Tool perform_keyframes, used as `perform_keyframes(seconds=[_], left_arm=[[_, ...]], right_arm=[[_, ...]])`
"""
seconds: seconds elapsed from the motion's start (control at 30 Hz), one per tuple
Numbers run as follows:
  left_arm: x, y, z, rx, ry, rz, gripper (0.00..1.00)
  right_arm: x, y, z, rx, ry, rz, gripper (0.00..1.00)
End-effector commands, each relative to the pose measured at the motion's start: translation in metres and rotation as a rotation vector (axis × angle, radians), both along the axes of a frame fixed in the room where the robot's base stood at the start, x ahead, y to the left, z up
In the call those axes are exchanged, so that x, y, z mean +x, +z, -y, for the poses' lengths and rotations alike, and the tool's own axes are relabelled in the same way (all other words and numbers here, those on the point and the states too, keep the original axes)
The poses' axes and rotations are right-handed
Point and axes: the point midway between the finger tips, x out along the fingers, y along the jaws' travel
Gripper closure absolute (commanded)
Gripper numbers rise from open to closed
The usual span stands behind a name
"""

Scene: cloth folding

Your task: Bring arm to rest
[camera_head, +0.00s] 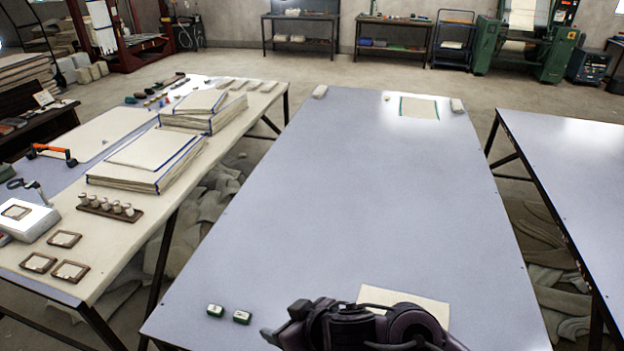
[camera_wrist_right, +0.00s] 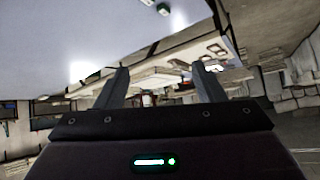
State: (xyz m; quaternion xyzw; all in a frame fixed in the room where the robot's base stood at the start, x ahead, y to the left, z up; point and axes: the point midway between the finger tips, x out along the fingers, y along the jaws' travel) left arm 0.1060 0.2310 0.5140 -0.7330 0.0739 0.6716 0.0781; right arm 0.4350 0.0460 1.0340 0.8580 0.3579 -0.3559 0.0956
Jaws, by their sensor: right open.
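A cream cloth (camera_head: 375,294) lies flat near the front edge of the blue-grey middle table (camera_head: 350,190). My right arm hides its lower part. My right gripper (camera_head: 281,322) is at the front of this table, left of the cloth, with its fingers toward the left. In the right wrist view my right gripper (camera_wrist_right: 161,84) shows its two fingers apart with nothing between them. A second cream cloth with green edges (camera_head: 420,108) lies flat at the far end of the table. My left gripper is not in view.
Two small green-and-white blocks (camera_head: 215,310) (camera_head: 242,317) sit left of my right gripper. Small pale blocks (camera_head: 320,92) (camera_head: 457,105) stand at the far corners. The left table (camera_head: 130,225) holds cloth stacks (camera_head: 128,176) and tools. The table's middle is clear. Another table (camera_head: 580,170) stands at right.

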Motion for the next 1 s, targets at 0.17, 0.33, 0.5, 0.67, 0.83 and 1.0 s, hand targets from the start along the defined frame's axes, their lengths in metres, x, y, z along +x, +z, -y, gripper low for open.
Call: perform_keyframes(seconds=[0.17, 0.33, 0.5, 0.67, 0.83, 1.0], left_arm=[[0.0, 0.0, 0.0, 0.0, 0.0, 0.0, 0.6], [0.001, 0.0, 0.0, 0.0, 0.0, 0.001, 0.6], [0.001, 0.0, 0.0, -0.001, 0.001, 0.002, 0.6], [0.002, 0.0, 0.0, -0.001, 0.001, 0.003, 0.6], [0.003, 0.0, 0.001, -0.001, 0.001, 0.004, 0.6], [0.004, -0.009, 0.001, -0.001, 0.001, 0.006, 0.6]], right_arm=[[0.002, 0.022, 0.036, -0.002, -0.195, 0.038, 0.37], [-0.011, 0.01, 0.108, -0.11, -0.376, -0.052, 0.37], [-0.04, -0.01, 0.165, -0.207, -0.473, -0.174, 0.37], [-0.073, -0.026, 0.205, -0.279, -0.527, -0.292, 0.37], [-0.109, -0.037, 0.24, -0.338, -0.564, -0.41, 0.37], [-0.1, -0.089, 0.239, -0.35, -0.556, -0.431, 0.37]])
